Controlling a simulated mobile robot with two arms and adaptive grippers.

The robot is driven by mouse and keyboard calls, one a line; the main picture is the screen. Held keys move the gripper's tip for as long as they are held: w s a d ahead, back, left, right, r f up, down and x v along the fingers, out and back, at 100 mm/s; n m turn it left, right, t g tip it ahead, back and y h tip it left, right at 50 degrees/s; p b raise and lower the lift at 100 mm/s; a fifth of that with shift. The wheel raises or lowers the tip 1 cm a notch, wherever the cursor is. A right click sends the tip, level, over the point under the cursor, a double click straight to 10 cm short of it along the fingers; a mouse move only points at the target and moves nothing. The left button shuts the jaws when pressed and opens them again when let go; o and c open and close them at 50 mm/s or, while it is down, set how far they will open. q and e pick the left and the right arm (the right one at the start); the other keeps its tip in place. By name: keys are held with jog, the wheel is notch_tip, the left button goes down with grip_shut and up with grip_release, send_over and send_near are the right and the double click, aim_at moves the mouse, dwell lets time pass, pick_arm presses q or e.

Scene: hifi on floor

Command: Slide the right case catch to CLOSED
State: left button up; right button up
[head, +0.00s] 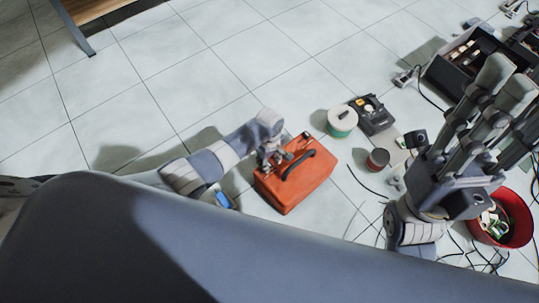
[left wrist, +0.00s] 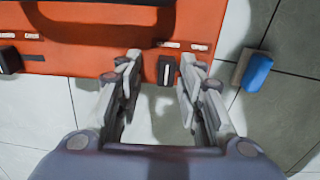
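The orange case (head: 308,182) stands on the tiled floor with a dark handle (head: 298,165) on top. In the left wrist view its orange side (left wrist: 75,30) fills the top. Two dark catches with pale marks show along its edge: one at the far left (left wrist: 9,60) and one at the right (left wrist: 166,70). My left gripper (left wrist: 161,66) is open, its fingertips on either side of the right catch; I cannot tell if they touch it. The marks are too small to read. My right gripper (head: 503,85) is raised near the camera, away from the case.
A blue-and-beige block (left wrist: 256,72) lies beside the case. Right of the case are a green-rimmed spool (head: 342,121), a dark device (head: 372,115), a small dark reel (head: 377,160), a red bucket (head: 515,220) and loose cables. The floor behind the case is clear.

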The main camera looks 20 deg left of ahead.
aim_at(270, 162)
pick_arm(q)
notch_tip(270, 162, up, 12)
dwell(0.6)
dwell(0.4)
